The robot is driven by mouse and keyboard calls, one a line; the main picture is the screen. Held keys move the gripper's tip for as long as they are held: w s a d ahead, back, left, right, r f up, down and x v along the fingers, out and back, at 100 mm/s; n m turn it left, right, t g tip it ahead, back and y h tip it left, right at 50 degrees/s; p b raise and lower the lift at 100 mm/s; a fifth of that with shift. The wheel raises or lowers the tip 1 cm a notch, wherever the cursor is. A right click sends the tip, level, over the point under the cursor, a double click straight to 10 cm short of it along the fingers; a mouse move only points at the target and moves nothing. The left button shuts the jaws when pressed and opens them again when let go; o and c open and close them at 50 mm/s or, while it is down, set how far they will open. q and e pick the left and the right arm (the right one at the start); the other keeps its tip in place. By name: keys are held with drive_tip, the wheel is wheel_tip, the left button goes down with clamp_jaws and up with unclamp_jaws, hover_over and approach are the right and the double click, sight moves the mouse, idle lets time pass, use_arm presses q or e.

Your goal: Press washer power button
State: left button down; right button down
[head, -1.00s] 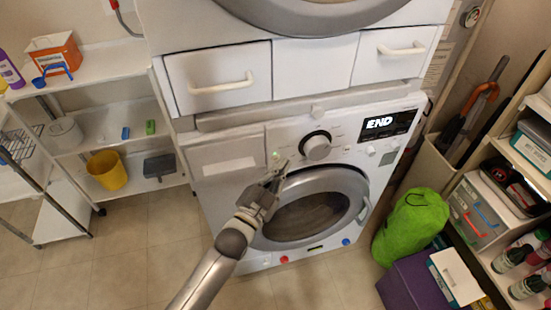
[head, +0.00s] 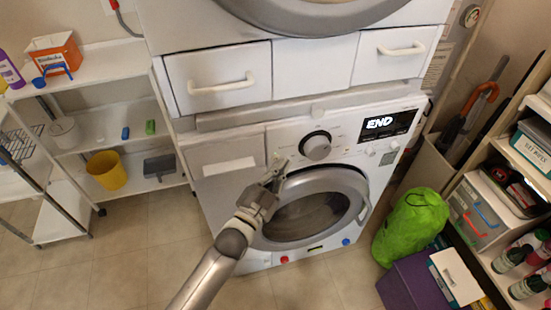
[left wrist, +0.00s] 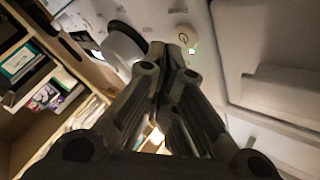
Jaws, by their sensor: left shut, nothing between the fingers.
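The white washer (head: 231,185) stands in the middle of the head view, with a round dial (head: 317,146) and a display (head: 388,125) reading "END". The power button (left wrist: 183,36) is a round pale button with a power symbol in the left wrist view, beside a lit green light (left wrist: 193,50). My left gripper (head: 281,170) is shut and empty in front of the panel, left of and below the dial. In the left wrist view, its fingertips (left wrist: 168,50) appear just beside the button and slightly below it. I cannot tell whether they touch the panel.
A white drawer unit (head: 315,68) and another machine sit above the washer. White shelves (head: 100,70) stand at the left. A green bag (head: 412,225) and a purple box (head: 405,285) stand at the right, near a stocked shelf. The floor at the left front is clear.

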use_arm(q)
drive_tip(key=shift+w+a, duration=0.15)
drive_tip(key=shift+w, duration=0.25)
drive_tip(key=shift+w, duration=0.15)
idle(0.4)
drive_tip(key=shift+s, duration=0.65)
drive_tip(key=shift+d+p, duration=0.2)
drive_tip(key=shift+p, duration=0.1)
drive_tip(key=s, duration=0.2)
drive_tip(key=s+d+p, duration=0.1)
drive_tip(key=s+p, duration=0.1)
drive_tip(key=s, duration=0.1)
drive_tip(key=shift+s+d, duration=0.35)
drive_tip(key=shift+d, duration=0.05)
